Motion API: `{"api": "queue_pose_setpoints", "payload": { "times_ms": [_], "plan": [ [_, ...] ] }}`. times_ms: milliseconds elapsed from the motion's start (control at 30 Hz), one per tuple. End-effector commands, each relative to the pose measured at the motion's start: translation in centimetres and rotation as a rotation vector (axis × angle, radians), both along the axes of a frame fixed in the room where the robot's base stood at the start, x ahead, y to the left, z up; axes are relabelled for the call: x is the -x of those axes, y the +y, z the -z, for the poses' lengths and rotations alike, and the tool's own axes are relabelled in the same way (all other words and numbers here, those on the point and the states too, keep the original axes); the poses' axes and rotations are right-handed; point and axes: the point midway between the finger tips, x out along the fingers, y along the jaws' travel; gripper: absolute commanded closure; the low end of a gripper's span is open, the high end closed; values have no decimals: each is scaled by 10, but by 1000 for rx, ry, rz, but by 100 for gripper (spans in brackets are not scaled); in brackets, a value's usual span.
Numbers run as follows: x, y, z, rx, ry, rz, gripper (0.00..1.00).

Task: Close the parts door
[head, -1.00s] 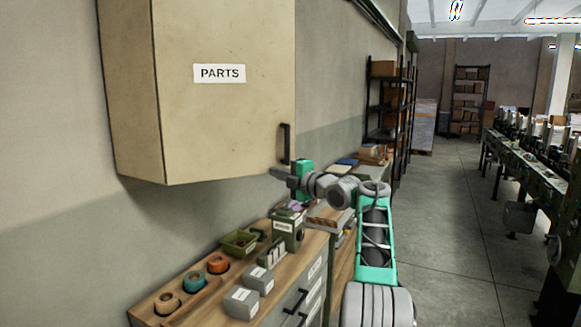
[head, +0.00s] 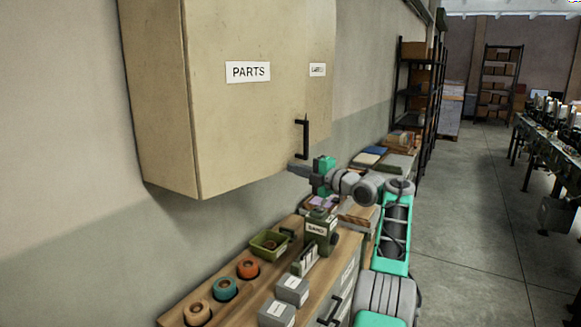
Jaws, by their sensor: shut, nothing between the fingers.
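The parts door (head: 235,120) is the beige front of a wall cabinet, with a white PARTS label and a black handle (head: 302,138) near its right edge. A narrow strip of a second labelled panel (head: 320,90) shows to its right. The door looks close to the cabinet front, but I cannot tell whether it is fully flush. My gripper (head: 293,169) is shut and empty, just below the handle and near the door's lower right corner. I cannot tell whether it touches the door.
A wooden workbench (head: 225,312) below holds tape rolls (head: 248,269), a green tray (head: 268,245), grey boxes (head: 291,290) and a green labelled box (head: 320,232). Dark shelves (head: 412,100) stand behind. The floor (head: 470,220) on the right is open.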

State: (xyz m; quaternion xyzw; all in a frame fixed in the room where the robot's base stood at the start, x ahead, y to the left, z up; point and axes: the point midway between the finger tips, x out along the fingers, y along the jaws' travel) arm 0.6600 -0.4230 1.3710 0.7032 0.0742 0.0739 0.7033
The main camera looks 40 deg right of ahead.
Motion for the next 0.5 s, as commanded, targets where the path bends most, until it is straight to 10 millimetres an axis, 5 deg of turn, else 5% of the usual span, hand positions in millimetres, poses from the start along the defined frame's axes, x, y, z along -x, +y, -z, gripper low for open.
{"api": "queue_pose_setpoints", "payload": {
  "times_ms": [500],
  "plan": [
    [16, -14, 3, 0, 0, 17, 100]
  ]
}}
